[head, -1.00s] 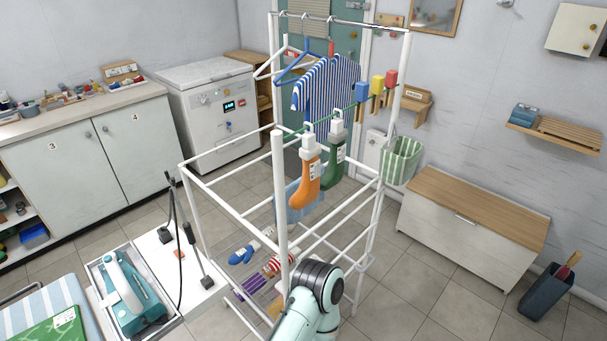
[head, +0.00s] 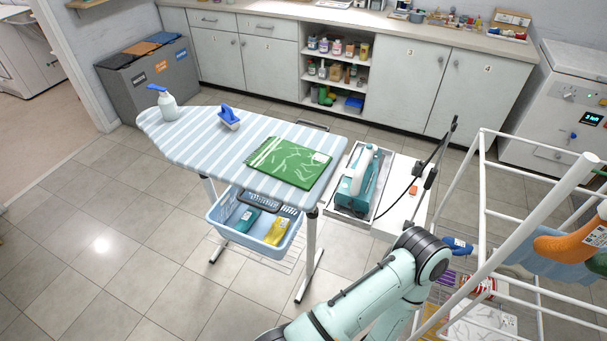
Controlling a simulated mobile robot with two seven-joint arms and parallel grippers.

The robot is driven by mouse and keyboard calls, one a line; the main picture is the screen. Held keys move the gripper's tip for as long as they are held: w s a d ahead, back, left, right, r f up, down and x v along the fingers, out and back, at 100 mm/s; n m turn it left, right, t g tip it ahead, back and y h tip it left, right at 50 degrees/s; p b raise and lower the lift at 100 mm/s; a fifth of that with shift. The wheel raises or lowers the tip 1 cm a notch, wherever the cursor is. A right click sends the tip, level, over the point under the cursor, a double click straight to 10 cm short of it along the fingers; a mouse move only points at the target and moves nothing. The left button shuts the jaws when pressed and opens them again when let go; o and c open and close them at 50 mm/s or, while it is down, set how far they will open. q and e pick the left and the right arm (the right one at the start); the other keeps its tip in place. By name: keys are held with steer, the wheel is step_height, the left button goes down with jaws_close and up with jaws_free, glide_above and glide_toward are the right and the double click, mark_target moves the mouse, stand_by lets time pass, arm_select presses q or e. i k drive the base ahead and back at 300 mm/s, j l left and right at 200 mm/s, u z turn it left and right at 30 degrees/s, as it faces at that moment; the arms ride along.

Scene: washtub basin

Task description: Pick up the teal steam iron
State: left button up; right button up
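The teal steam iron (head: 352,189), teal with a white upper part, sits in a shallow light grey tray (head: 330,210) right of the ironing board. The tray is beside a white surface that has a black cord and an upright black rod on it. One of my arms rises from the bottom of the head view, and its dark joint shows in front of the white surface. Neither of my grippers shows, and no hand is seen at the iron.
A white drying rack (head: 497,232) stands at right. The floor at front left is clear.

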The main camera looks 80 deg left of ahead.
mark_target(358, 192)
steer(key=u, duration=1.75)
